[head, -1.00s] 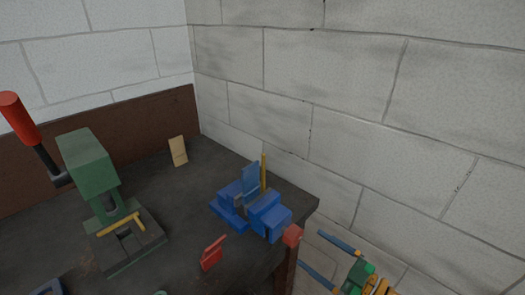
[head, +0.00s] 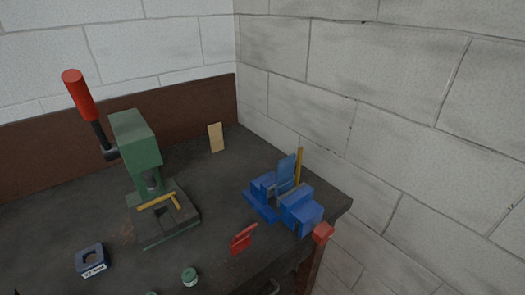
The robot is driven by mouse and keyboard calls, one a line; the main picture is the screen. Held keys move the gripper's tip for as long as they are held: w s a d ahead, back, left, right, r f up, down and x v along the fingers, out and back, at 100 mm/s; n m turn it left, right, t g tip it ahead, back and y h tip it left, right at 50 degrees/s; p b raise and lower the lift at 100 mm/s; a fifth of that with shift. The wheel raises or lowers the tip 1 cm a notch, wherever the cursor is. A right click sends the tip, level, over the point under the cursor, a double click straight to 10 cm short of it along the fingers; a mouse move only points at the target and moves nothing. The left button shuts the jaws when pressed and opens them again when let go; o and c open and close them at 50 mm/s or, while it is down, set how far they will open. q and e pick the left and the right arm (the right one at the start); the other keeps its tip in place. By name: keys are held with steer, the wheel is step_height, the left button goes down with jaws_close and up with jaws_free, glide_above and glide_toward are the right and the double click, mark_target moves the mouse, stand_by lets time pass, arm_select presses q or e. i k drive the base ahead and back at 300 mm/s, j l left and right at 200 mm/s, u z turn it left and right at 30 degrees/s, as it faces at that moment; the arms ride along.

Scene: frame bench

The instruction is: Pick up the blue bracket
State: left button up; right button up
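A lighter blue flat piece (head: 287,172), which looks like the blue bracket, stands upright in the jaws of a blue vise (head: 302,211) at the right end of the bench. Its lower part is hidden by the vise. A thin yellow upright piece (head: 299,167) stands right beside it. Neither of my grippers is in view.
On the dark bench (head: 215,185) stand a green press (head: 136,140) with a red handle and a yellow bracket (head: 160,202) on its base. A red bracket (head: 243,239), a green-lidded jar (head: 190,277), a dark blue square item (head: 92,260) and a tan block (head: 216,137) also sit there.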

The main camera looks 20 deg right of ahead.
mark_target(281, 190)
steer(key=l+z, duration=0.2)
steer(key=l, duration=0.45)
steer(key=i+l+z, duration=0.2)
steer(key=l, duration=0.4)
